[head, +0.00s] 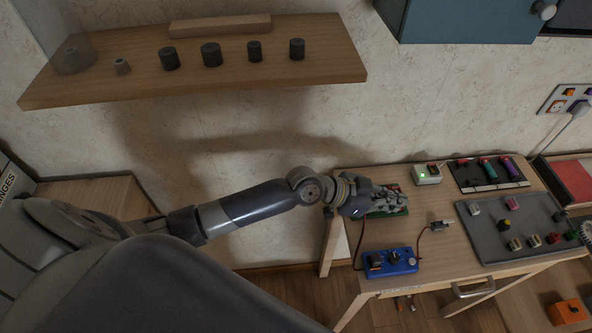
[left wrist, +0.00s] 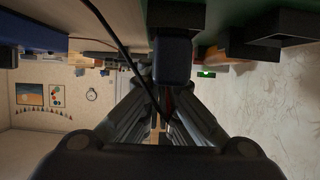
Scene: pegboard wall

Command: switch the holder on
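My left gripper (head: 398,203) reaches in from the left over the back left of the workbench. It is over a green board (head: 388,213), mostly hidden beneath the hand; I cannot tell whether they touch. In the left wrist view the fingers (left wrist: 163,88) run up towards a dark blue-grey block (left wrist: 172,60); whether they grip anything is unclear. I cannot tell for sure which thing is the holder, and no switch shows clearly by the fingers. A dark cable (left wrist: 120,50) crosses that view. My right gripper is not in view.
A blue box (head: 390,262) with a black knob stands in front of the hand. A white box (head: 427,174) with a lit green light stands behind. A grey tray (head: 480,246) of small parts and a dark rack (head: 487,174) are at right. A wooden shelf (head: 230,75) hangs left.

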